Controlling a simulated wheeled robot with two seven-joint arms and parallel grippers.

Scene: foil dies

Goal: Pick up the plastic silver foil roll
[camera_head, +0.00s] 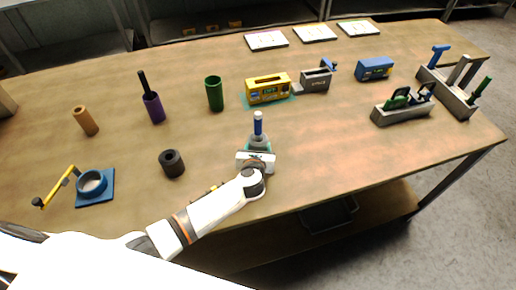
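My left gripper (258,147) is over the near middle of the table. Its arm comes in from the lower left. A small upright blue cylinder (258,122) with a grey lower part shows just beyond the gripper. I cannot tell whether the fingers touch it or are open, since the gripper's body hides them. No roll is plainly silver. Standing rolls are an orange-brown one (86,121), a purple one (154,108) with a dark rod, a green one (214,94) and a black one (172,163). My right gripper is not in view.
A yellow device (268,94), a grey device (315,80) and a blue box (374,69) stand beyond the gripper. Grey tool holders (402,112) are at the right. A blue-based crank tool (95,200) is at the left. Table right of the gripper is clear.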

